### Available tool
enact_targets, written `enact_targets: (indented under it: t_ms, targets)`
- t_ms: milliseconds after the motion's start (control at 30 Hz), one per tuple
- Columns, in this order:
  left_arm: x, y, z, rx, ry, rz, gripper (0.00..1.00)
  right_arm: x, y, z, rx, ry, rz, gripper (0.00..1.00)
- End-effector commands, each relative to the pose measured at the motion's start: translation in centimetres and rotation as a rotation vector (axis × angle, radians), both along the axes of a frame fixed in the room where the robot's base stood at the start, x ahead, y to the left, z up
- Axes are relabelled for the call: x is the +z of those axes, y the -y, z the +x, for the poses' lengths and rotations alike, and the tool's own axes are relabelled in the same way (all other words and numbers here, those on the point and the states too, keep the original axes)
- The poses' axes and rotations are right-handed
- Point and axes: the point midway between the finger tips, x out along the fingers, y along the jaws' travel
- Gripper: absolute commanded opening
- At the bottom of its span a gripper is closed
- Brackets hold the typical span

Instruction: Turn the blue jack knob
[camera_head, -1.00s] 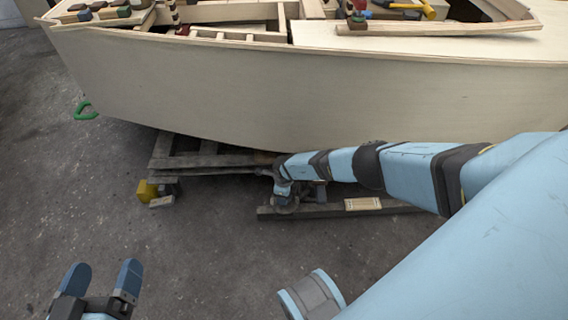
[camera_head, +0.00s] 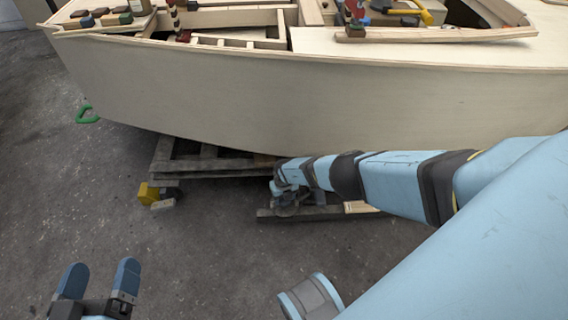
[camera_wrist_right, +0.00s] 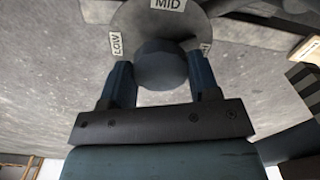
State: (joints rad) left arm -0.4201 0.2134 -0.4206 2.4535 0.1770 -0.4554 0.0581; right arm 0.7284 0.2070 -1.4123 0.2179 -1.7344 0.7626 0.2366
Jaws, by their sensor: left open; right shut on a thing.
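The jack knob (camera_wrist_right: 160,62) is a dark blue-grey round knob in the right wrist view. It sits in front of a grey round plate (camera_wrist_right: 135,22) with white labels reading LOW and MID, and a third label partly hidden at the right. My right gripper (camera_wrist_right: 162,80) has one finger on each side of the knob and is shut on it. In the head view my right gripper is small and low by the timber under the hull, and the knob cannot be made out there. My left gripper (camera_head: 100,278) is open and empty above the floor at the lower left.
A pale plywood hull (camera_head: 250,90) stands over dark timber supports (camera_head: 215,165), close above my right forearm. A yellow block (camera_head: 148,193) and a green handle-like thing (camera_head: 86,115) lie at the left. Tools and blocks lie on the deck. The grey floor at left is mostly clear.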

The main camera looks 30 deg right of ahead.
Motion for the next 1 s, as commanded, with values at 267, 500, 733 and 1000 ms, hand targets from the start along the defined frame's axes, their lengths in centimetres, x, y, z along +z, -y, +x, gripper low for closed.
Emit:
enact_targets:
  t_ms: [267, 500, 733, 1000]
  targets:
    - [0.2, -0.01, 0.01, 0.002, 0.005, -0.001, 0.88, -0.03, 0.05, -0.07, -0.235, -0.001, -0.001, 0.32]
    - [0.11, -0.04, -0.03, 0.001, 0.004, 0.001, 0.88, -0.06, -0.07, -0.05, -0.344, -0.001, 0.0, 0.32]
    - [0.06, -0.07, -0.06, 0.001, 0.003, 0.004, 0.88, -0.06, 0.09, -0.12, -0.424, -0.001, -0.001, 0.32]
    - [0.06, -0.08, -0.05, 0.001, 0.004, 0.003, 0.88, -0.05, 0.12, -0.13, -0.514, -0.001, -0.001, 0.32]
